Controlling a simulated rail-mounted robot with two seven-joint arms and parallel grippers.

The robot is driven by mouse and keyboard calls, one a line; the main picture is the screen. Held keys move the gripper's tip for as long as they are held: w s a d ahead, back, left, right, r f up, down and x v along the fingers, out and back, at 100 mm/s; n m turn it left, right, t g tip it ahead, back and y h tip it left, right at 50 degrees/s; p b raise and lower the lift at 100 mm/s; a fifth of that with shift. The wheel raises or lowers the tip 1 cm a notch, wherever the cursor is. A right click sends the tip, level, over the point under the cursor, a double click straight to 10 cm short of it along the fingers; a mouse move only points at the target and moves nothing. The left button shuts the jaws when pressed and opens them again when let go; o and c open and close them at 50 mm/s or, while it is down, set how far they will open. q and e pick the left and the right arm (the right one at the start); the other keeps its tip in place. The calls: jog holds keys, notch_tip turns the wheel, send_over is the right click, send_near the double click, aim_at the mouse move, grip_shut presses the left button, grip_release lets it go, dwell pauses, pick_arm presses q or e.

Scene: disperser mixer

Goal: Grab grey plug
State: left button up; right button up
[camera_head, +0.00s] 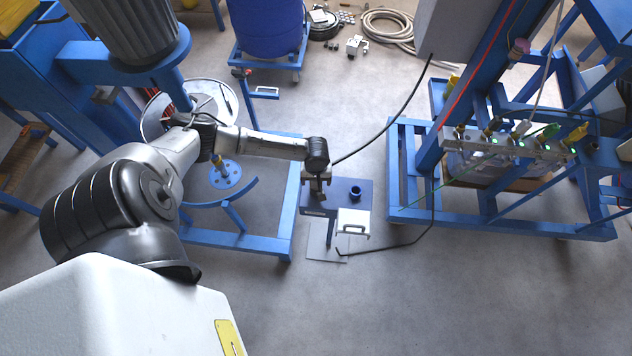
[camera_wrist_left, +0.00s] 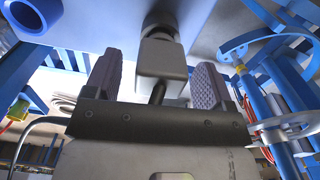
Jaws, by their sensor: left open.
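The grey plug (camera_wrist_left: 161,60) appears as a pale grey block with a darker neck, in the middle of the left wrist view. Its far end meets a round dark part at the flat panel (camera_wrist_left: 110,22). My left gripper (camera_head: 318,188) is open, with a rough-padded finger on each side of the block and a gap to both. In the head view the gripper is over the left part of the small blue plate (camera_head: 342,186), and the plug there is hidden or too small to tell. My right gripper is not in view.
A blue round socket (camera_head: 356,192) stands on the plate, right of my gripper. A white box with a handle (camera_head: 352,222) is in front. A black cable (camera_head: 385,134) reaches toward my wrist.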

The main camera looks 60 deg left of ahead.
pick_arm(q)
jog(key=shift+c, duration=0.3)
jog(key=c, duration=1)
jog(key=shift+r, duration=0.1)
